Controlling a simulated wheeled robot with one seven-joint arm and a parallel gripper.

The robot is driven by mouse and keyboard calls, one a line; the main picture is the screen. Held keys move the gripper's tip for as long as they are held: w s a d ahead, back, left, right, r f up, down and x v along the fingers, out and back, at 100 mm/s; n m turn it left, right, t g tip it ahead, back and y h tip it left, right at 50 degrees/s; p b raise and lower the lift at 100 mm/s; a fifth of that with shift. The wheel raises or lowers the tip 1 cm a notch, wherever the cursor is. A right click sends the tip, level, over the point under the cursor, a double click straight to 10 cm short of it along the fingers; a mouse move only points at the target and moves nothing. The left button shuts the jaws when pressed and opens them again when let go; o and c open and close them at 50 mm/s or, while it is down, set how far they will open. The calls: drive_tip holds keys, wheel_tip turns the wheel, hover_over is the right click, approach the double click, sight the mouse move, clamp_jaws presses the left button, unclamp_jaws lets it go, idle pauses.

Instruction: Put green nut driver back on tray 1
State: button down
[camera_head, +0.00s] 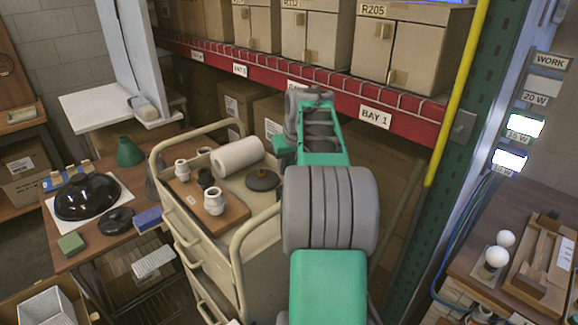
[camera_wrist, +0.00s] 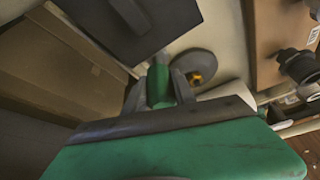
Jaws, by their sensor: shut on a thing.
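In the wrist view, my gripper (camera_wrist: 160,88) is shut on a green handle, the green nut driver (camera_wrist: 158,84), which sits between its two grey fingers. In the head view my arm covers the gripper and the driver. The wrist view looks down beside the cream cart top (camera_head: 225,190). No tray marked 1 can be read in either view.
A wooden board (camera_head: 185,200) with several sockets, a white roll (camera_head: 237,154) and a dark disc (camera_head: 263,179) stand on the cart. The disc (camera_wrist: 196,66) is close to my gripper in the wrist view. A dark panel (camera_wrist: 125,28) and cardboard boxes (camera_wrist: 60,62) lie beyond and left.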

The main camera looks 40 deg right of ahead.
drive_tip(key=c, duration=1)
unclamp_jaws()
drive_tip(key=shift+r, duration=0.3)
drive_tip(key=p+v, duration=0.1)
drive_tip(key=v, duration=1)
drive_tip(key=shift+s+a+r, duration=0.1)
drive_tip(key=shift+s+r, duration=0.1)
drive_tip(key=shift+r, duration=0.1)
